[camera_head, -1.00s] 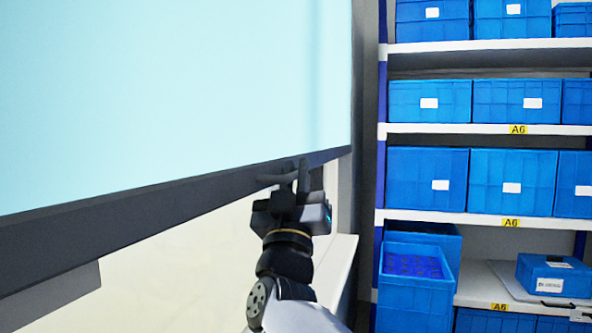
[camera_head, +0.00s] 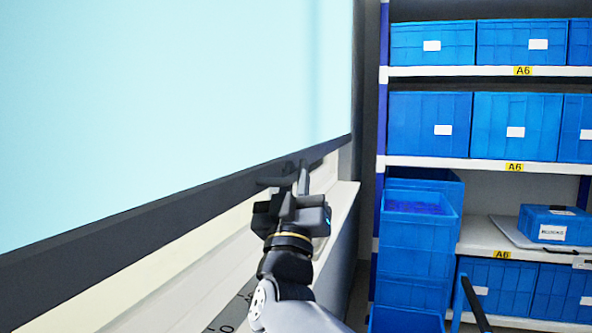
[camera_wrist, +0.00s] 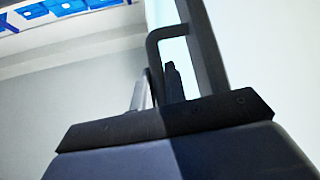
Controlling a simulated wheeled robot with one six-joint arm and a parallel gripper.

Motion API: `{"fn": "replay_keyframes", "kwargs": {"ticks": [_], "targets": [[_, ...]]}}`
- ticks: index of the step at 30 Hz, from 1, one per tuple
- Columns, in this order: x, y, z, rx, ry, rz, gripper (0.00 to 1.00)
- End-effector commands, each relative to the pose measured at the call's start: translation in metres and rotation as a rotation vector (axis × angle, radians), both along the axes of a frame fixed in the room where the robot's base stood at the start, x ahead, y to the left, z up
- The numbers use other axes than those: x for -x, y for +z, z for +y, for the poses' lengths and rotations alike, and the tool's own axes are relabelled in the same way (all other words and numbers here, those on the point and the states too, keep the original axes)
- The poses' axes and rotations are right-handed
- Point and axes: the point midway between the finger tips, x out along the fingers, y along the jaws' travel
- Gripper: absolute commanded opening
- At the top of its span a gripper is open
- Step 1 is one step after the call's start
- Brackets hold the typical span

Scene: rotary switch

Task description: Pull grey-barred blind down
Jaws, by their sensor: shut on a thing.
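The blind (camera_head: 160,100) is a pale blue sheet that fills the upper left of the head view. A dark grey bar (camera_head: 130,215) runs along its lower edge. My gripper (camera_head: 300,176) is at the right part of this bar, shut on its dark handle (camera_head: 270,182). In the wrist view the handle (camera_wrist: 153,50) shows as a bent dark loop standing off the bar (camera_wrist: 205,50), with a gripper finger (camera_wrist: 172,82) against it. The exact contact is partly hidden by the gripper.
A white sill (camera_head: 335,210) lies below the bar, with a narrow gap between them. A shelf rack (camera_head: 480,165) with several blue boxes stands on the right. Stacked blue crates (camera_head: 415,245) stand to the right of the sill.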

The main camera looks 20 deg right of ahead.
Motion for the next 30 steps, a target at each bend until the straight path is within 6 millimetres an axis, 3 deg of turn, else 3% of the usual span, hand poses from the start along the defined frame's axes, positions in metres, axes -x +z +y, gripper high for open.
{"fn": "replay_keyframes", "kwargs": {"ticks": [1, 9, 24, 25, 30], "targets": [[-0.001, -0.016, 0.000, -0.001, 0.001, 0.003, 0.00], [0.000, -0.038, 0.000, -0.001, 0.001, 0.002, 0.00], [0.000, -0.040, 0.000, -0.001, 0.000, 0.002, 0.00], [0.000, -0.040, 0.000, -0.001, 0.000, 0.002, 0.13], [0.000, -0.040, 0.000, 0.000, 0.000, 0.001, 0.27]]}}
